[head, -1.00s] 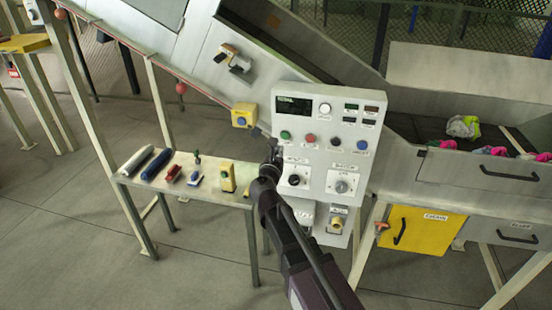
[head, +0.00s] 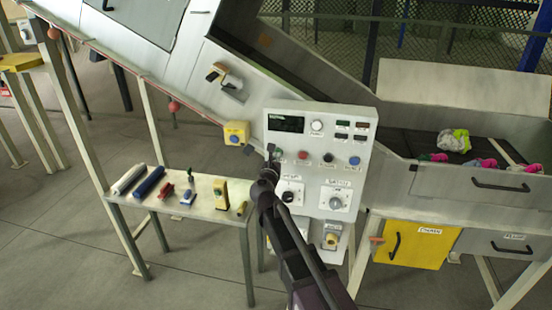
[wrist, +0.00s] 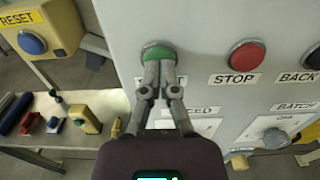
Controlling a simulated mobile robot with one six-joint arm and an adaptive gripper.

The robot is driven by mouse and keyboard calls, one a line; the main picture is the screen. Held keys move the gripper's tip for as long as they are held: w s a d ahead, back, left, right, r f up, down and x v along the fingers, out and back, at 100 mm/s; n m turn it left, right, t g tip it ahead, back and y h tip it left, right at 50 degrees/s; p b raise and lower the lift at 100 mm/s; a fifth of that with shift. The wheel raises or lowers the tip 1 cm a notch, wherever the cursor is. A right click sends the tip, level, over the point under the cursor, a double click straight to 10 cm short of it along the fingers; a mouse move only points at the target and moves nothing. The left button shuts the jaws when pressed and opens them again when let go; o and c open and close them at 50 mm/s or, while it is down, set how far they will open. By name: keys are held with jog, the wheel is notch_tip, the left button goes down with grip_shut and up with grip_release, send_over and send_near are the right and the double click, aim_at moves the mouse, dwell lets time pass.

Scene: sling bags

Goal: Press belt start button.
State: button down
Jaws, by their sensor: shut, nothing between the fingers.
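The green button (wrist: 157,50) is at the left of the white control panel (head: 347,147). Its label below is mostly hidden behind my fingers. In the wrist view my gripper (wrist: 160,70) is shut and empty, its fingertips overlapping the lower part of the green button. I cannot tell whether they touch it. In the head view my gripper (head: 271,157) is at the panel's left edge and largely covers the green button. The red STOP button (wrist: 247,56) is to the right of it, clear of the fingers.
A yellow box with a blue RESET button (wrist: 32,42) is to the left. Dials (head: 335,203) are lower on the panel. A small table (head: 205,205) with several tools stands at left. Colourful items (head: 455,140) lie on the belt at right.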

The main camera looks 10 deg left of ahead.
jog(key=shift+w+r, duration=0.2)
jog(key=shift+w, duration=0.55)
jog(key=s, duration=1.4)
jog(key=shift+s+a, duration=0.2)
jog(key=shift+a, duration=0.05)
